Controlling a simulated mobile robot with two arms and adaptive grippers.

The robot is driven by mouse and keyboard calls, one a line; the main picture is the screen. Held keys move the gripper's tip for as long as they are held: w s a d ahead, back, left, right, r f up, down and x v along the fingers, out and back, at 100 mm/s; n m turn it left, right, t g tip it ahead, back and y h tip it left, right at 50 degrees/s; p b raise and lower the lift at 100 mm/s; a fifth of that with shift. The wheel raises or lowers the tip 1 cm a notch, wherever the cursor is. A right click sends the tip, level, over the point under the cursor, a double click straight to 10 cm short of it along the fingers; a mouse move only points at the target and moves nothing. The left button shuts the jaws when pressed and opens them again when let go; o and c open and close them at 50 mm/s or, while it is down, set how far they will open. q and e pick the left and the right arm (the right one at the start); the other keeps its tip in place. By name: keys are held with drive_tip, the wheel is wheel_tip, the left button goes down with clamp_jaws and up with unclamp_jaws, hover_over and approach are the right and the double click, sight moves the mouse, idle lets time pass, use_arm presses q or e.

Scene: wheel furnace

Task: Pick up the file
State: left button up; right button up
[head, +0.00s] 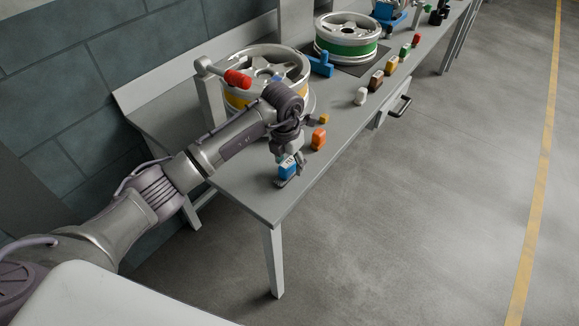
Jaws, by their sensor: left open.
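My left gripper (288,177) is over the near end of the grey workbench (258,204), pointing down. It is open, with its fingers around or right beside a small blue block with a white mark (287,167); I cannot tell whether they touch it. I cannot make out for certain which thing is the file. My right gripper is not in view.
An orange block (319,138) stands close to my left gripper. Farther along are a white block (361,96), other small coloured blocks, a yellow-banded wheel (236,98), a green-banded wheel (345,48) and a red-ended handle (238,79). The floor at right is clear.

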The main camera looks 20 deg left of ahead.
sight(294, 161)
use_arm(q)
clamp_jaws()
drive_tip(key=shift+r, duration=0.1)
idle(0.3)
drive_tip(key=shift+w+r, duration=0.1)
drive_tip(key=shift+r, duration=0.3)
drive_tip(key=r, duration=0.2)
drive_tip(key=d+r+b, duration=0.1)
drive_tip(key=shift+s+r, duration=0.2)
drive_tip(key=shift+r, duration=0.15)
drive_tip(key=s+d+r+b, duration=0.1)
drive_tip(key=s+d+r, duration=0.1)
drive_tip(key=d, duration=0.3)
drive_tip(key=s+d+r+b, duration=0.1)
drive_tip(key=s+d+r, duration=0.1)
drive_tip(key=d+r, duration=0.2)
drive_tip(key=shift+d+r, duration=0.2)
drive_tip(key=shift+d, duration=0.3)
